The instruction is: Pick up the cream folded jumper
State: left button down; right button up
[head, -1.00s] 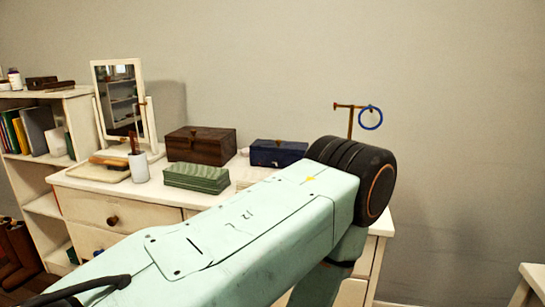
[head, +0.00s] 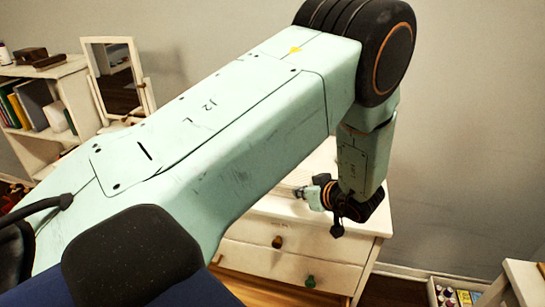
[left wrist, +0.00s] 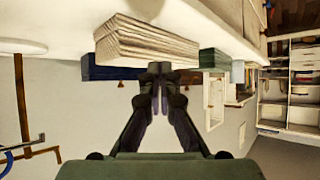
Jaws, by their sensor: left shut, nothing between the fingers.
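The cream folded jumper (left wrist: 145,42) shows in the left wrist view as a ribbed, layered stack on the white dresser top. That view appears turned over, with the dresser surface along its top edge. My left gripper (left wrist: 160,70) is shut and empty, its fingertips together. In the picture they overlap the jumper's lower edge; I cannot tell whether they touch it. In the head view the left gripper (head: 312,194) is small, beyond my forearm and close over the dresser (head: 295,228). My arm hides most of the dresser top there. My right gripper is not in view.
In the left wrist view a dark blue box (left wrist: 100,73) and a green box (left wrist: 213,60) are near the jumper. A mirror (head: 113,75) and bookshelf (head: 40,95) stand at the left. An open drawer or box with bottles (head: 455,292) is low at the right.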

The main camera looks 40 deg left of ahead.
aim_at(278, 177)
pick_arm(q)
jog(key=shift+w+a, duration=0.35)
jog(key=shift+a, duration=0.3)
jog(key=shift+w+a, duration=0.15)
jog(key=shift+a, duration=0.1)
jog(key=shift+w+a+r, duration=0.1)
jog(key=shift+a+r, duration=0.1)
jog(key=a, duration=0.3)
jog(key=w+a, duration=0.1)
jog(key=a, duration=0.2)
jog(key=w+a, duration=0.1)
jog(key=a, duration=0.2)
jog(key=shift+w+f, duration=0.25)
jog(key=shift+a, duration=0.1)
jog(key=shift+d+f+p, duration=0.2)
jog(key=shift+d+p, duration=0.05)
jog(key=shift+p, duration=0.05)
jog(key=shift+s+f, duration=0.1)
jog(key=shift+f, duration=0.05)
jog(key=shift+a+f, duration=0.2)
jog(key=shift+f, duration=0.05)
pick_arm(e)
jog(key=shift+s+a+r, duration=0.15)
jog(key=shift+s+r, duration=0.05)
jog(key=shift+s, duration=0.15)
